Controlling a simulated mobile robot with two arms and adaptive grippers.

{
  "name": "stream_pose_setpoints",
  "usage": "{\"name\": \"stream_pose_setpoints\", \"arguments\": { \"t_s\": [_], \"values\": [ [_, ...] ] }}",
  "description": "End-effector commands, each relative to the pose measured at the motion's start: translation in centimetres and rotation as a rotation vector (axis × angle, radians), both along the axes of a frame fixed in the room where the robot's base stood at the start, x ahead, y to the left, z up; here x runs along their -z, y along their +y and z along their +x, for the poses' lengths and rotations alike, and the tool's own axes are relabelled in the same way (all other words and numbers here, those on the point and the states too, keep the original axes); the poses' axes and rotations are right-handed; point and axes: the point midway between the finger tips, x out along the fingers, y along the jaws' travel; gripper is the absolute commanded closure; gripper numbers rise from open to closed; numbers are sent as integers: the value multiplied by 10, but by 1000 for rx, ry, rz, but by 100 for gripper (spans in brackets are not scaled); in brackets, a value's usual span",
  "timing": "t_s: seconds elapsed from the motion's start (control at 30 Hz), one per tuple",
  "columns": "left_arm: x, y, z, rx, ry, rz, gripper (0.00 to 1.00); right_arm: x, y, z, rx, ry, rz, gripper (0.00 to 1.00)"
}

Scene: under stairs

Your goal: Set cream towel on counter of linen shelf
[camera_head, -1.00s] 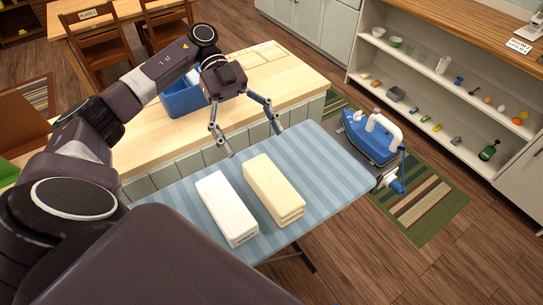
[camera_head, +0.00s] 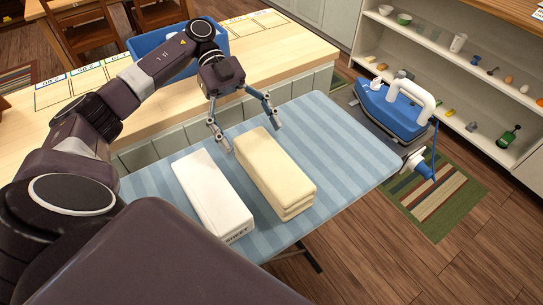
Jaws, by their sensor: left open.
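A folded cream towel (camera_head: 275,172) lies on the blue striped ironing board (camera_head: 345,150). A white folded sheet (camera_head: 212,196), marked "SHEET" on its near end, lies to its left with a narrow gap. My left gripper (camera_head: 250,135) is open and empty, its two fingers spread above the far end of the towel. I cannot tell whether a fingertip touches the towel. My right gripper is out of view. No linen shelf is identifiable by a label in view.
A blue iron (camera_head: 395,107) stands at the board's right end. Behind the board is a wooden counter (camera_head: 285,60) with a blue bin (camera_head: 150,45) and marked cards. A white shelf (camera_head: 455,80) with small items stands at the right, beyond a striped rug (camera_head: 440,200).

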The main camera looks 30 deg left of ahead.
Motion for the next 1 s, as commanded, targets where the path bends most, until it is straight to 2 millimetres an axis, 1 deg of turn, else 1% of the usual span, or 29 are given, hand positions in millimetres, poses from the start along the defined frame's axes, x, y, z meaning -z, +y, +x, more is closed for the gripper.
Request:
{"name": "stream_pose_setpoints", "arguments": {
  "t_s": [0.03,0.17,0.27,0.47,0.7,0.83,1.0],
  "values": [
    [11,0,0,0,-1,-1,19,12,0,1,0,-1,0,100],
    [16,-1,-1,0,-1,0,19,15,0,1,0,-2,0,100],
    [19,-8,-3,1,0,0,19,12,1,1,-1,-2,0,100],
    [29,-27,-9,2,2,-1,19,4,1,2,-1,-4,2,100],
    [46,-57,-15,4,2,-1,19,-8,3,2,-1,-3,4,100],
    [52,-65,-18,1,0,0,19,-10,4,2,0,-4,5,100],
    [53,-66,-18,0,-1,1,19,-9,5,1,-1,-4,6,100]
  ]
}}
